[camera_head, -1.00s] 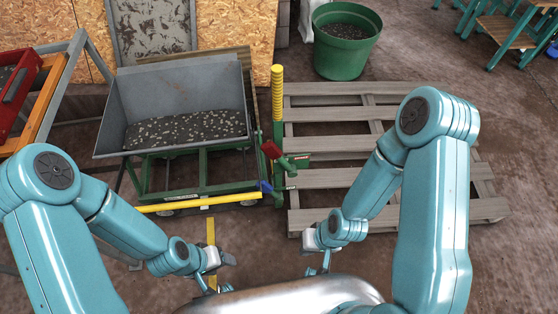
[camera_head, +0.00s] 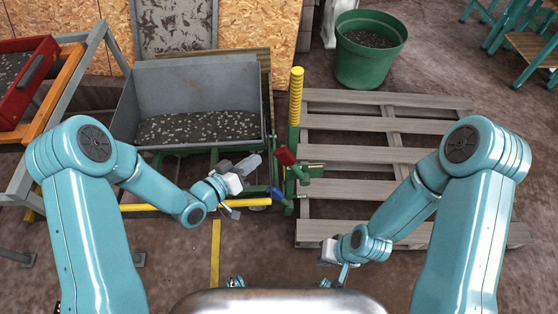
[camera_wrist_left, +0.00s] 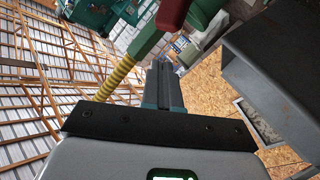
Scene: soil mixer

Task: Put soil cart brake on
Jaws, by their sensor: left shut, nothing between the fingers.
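The soil cart (camera_head: 196,72) is a grey hopper of dark speckled soil on a green frame. At its right end stands a green post with a ribbed yellow grip (camera_head: 296,98). Low beside the post are a red handle (camera_head: 285,156) and a blue-tipped lever (camera_head: 277,193); I cannot tell which is the brake. My left gripper (camera_head: 253,163) is shut and empty, just left of the red handle and apparently not touching it. In the left wrist view, its fingers (camera_wrist_left: 163,85) are together, with the red handle (camera_wrist_left: 172,12) ahead. My right gripper (camera_head: 333,280) hangs low, its jaws unclear.
A wooden pallet (camera_head: 365,153) lies right of the cart. A green tub of soil (camera_head: 366,62) stands behind it. A red tray (camera_head: 22,78) rests on an orange-edged rack at the left. A yellow floor line (camera_head: 215,252) runs across clear ground in front of the cart.

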